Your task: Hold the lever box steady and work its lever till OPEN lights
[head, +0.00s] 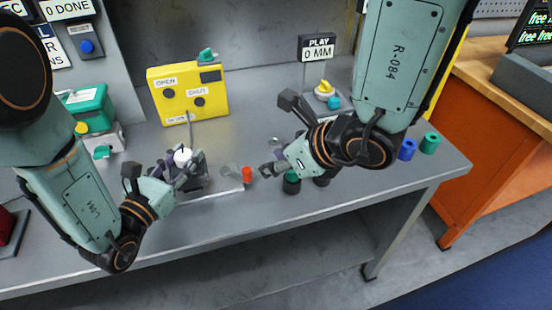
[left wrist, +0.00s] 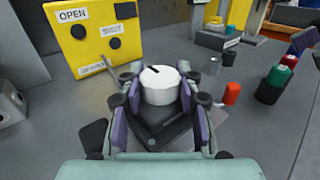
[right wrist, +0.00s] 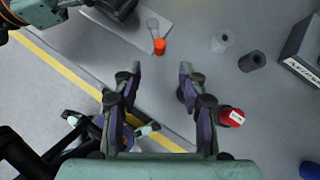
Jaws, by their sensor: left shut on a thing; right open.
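The yellow panel (head: 215,103) behind has OPEN and SHUT labels beside dark, unlit lamps. My right gripper (head: 272,157) is open and empty, right of the box and above the table; it also shows in the right wrist view (right wrist: 158,82).
An orange-red cylinder (head: 247,175) stands between the grippers, near a pale flat plate (right wrist: 125,22). Blue (head: 407,150) and green (head: 430,143) cylinders stand at right.

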